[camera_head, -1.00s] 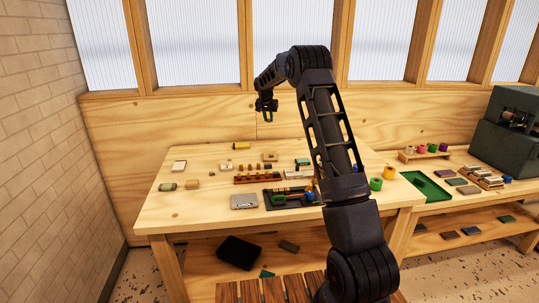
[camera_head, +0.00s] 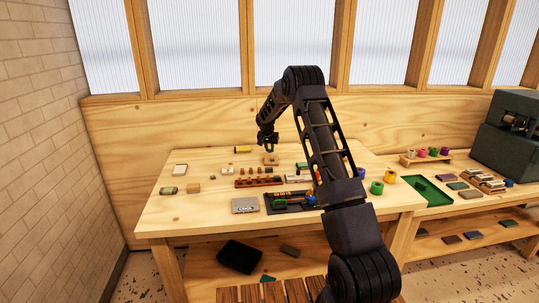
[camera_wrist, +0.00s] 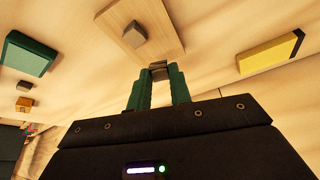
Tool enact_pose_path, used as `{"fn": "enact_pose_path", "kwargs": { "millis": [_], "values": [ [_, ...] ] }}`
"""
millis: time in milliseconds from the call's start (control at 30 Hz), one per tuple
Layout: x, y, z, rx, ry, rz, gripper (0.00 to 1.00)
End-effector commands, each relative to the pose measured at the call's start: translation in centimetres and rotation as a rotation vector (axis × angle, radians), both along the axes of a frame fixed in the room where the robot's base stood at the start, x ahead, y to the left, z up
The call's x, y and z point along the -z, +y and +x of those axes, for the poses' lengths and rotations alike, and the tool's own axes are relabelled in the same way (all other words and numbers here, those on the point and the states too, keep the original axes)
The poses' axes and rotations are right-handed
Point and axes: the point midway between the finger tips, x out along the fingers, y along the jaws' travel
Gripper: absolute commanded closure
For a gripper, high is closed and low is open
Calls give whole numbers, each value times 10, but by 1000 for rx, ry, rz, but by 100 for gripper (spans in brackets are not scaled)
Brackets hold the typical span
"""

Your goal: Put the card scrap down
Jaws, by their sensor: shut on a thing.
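My gripper (camera_head: 268,146) is above the far part of the wooden table, over a pale wooden block with a grey knob (camera_head: 271,158). In the wrist view its green fingers (camera_wrist: 158,80) are shut on a small grey-brown piece (camera_wrist: 159,68), which I take for the card scrap. Only its end shows between the fingertips. The knobbed block (camera_wrist: 118,27) lies just beyond the fingertips in the wrist view. I cannot tell whether the held piece touches anything. In the head view the piece is too small to make out.
A yellow piece with a black end (camera_wrist: 268,54) lies to the right in the wrist view, and a green block (camera_wrist: 28,54) to the left. A brown rack (camera_head: 258,181) and a dark tray (camera_head: 283,207) stand nearer the table's front.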

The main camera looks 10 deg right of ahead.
Motion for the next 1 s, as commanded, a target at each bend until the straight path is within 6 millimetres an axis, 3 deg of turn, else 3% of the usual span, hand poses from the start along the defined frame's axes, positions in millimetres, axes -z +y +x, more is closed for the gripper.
{"fn": "enact_pose_path", "kwargs": {
  "millis": [233, 633, 667, 767, 1000],
  "values": [
    [33, 0, 0, 0, 2, 0, 100],
    [37, 0, 0, 0, 1, 0, 100],
    [37, 0, 0, 0, 1, 0, 76],
    [36, 0, 0, 0, 1, 0, 58],
    [36, 0, 0, 0, 1, 0, 58]
  ]
}}
